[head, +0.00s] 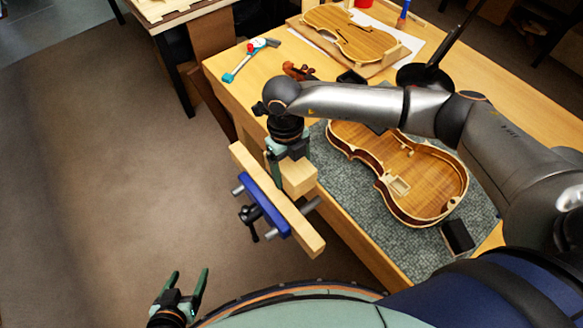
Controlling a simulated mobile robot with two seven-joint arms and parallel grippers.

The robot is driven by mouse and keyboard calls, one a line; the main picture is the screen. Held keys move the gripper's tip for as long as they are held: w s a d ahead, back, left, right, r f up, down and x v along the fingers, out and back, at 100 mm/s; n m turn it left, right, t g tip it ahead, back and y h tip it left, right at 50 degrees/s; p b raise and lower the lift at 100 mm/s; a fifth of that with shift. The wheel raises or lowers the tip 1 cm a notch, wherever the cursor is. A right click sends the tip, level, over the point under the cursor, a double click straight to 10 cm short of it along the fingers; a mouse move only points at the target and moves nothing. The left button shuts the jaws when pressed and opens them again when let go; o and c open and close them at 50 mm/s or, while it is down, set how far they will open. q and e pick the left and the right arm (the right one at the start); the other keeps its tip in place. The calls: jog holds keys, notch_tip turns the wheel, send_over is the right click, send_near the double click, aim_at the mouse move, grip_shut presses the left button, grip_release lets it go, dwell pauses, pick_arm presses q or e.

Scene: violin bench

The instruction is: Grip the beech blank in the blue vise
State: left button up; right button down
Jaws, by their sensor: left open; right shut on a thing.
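The blue vise (262,204) sticks out from the bench's left edge, with a long pale wooden jaw facing (305,233), grey rods and a black handle (250,221). The beech blank (299,179), a pale block, is on the bench side of this facing, under my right gripper (279,160). My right gripper points down and is shut on the blank; its fingers are partly hidden. I cannot tell whether the facing touches the blank. My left gripper (189,276) is open and empty, low over the floor, apart from the vise.
An open violin body (415,185) lies on a grey mat (372,227), with a dark block (458,236) near it. A violin plate (350,35), a scroll (299,71) and a teal-handled tool (240,66) lie farther back. Floor (110,160) left of the bench is clear.

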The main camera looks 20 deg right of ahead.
jog(key=shift+f, duration=0.2)
jog(key=shift+r, duration=0.15)
jog(key=shift+r, duration=0.2)
dwell(1.9)
jog(key=shift+f+b, duration=0.7)
jog(key=shift+b, duration=0.05)
jog(key=shift+c, duration=0.2)
grip_release()
jog(key=shift+o, duration=0.2)
